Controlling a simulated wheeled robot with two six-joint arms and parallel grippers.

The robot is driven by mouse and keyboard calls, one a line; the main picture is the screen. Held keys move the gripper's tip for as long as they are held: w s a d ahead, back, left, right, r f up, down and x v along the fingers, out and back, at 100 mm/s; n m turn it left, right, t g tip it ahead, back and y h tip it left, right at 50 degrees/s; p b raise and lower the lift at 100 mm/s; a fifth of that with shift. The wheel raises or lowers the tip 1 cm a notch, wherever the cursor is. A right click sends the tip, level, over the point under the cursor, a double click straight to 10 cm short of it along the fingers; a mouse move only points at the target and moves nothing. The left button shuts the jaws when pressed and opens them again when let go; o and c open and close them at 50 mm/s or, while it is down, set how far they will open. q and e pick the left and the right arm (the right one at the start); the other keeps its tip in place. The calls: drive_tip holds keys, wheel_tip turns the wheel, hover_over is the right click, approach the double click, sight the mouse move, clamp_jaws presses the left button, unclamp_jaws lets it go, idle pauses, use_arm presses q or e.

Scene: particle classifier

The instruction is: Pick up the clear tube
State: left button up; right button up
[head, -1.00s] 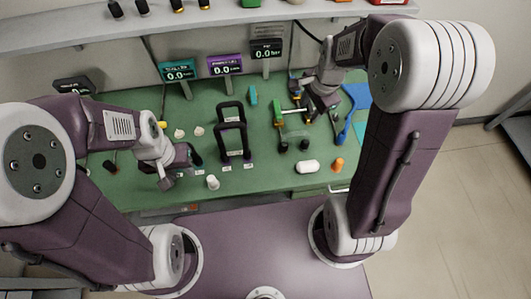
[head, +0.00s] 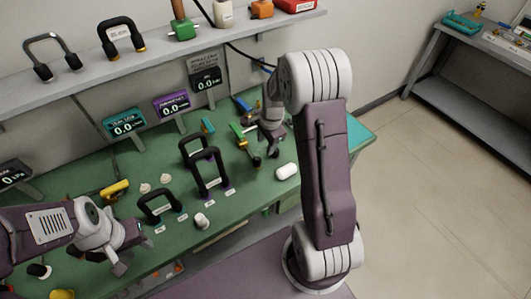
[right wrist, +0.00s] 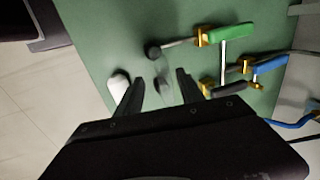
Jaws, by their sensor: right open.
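A faint, see-through upright shape, which looks like the clear tube (right wrist: 165,84), stands on the green bench top between the fingers of my right gripper (right wrist: 158,85) in the right wrist view. The fingers are apart, with a gap to it on both sides, and I cannot tell its depth from them. In the head view my right gripper (head: 268,146) hangs low over the right part of the bench, and the tube cannot be made out there. My left gripper (head: 122,252) is over the left front of the bench, its fingers unclear.
A white rounded piece (right wrist: 120,82) lies left of the right fingers. A green-handled valve (right wrist: 230,35), a blue handle (right wrist: 270,67) and a black knob (right wrist: 153,51) are close by. Black handles (head: 208,175) stand mid-bench. A shelf (head: 160,57) runs behind.

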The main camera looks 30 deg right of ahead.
drive_tip(key=f, duration=0.1)
drive_tip(key=w+f, duration=0.1)
drive_tip(key=f, duration=0.3)
drive_tip(key=shift+w+a+f, duration=0.15)
drive_tip(key=shift+w+f, duration=0.05)
drive_tip(key=shift+w, duration=0.2)
clamp_jaws()
